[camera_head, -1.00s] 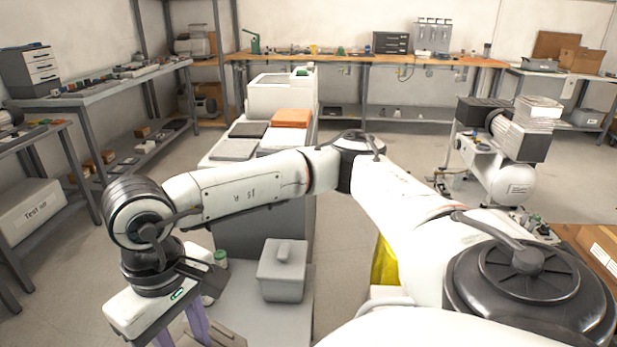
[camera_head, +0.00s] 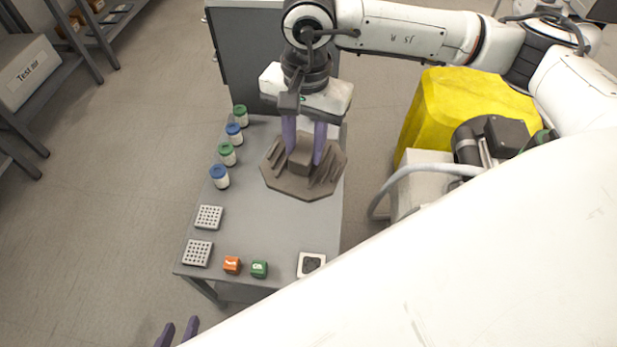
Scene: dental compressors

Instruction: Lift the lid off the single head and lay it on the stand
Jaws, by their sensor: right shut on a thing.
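A grey-brown eight-sided lid (camera_head: 279,182) with raised ridges and a central block shows in the head view over the far part of a grey stand (camera_head: 265,220). My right gripper (camera_head: 304,155) points down with its purple fingers on either side of the central block, shut on the lid. The lid looks level; whether it touches the stand top or hangs above it I cannot tell. My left gripper (camera_head: 177,332) shows only its purple fingertips at the bottom edge, apart and empty. The single head cannot be made out.
Several capped bottles (camera_head: 228,154) line the stand's left edge. A yellow object (camera_head: 440,105) stands to the right. The stand's middle is clear.

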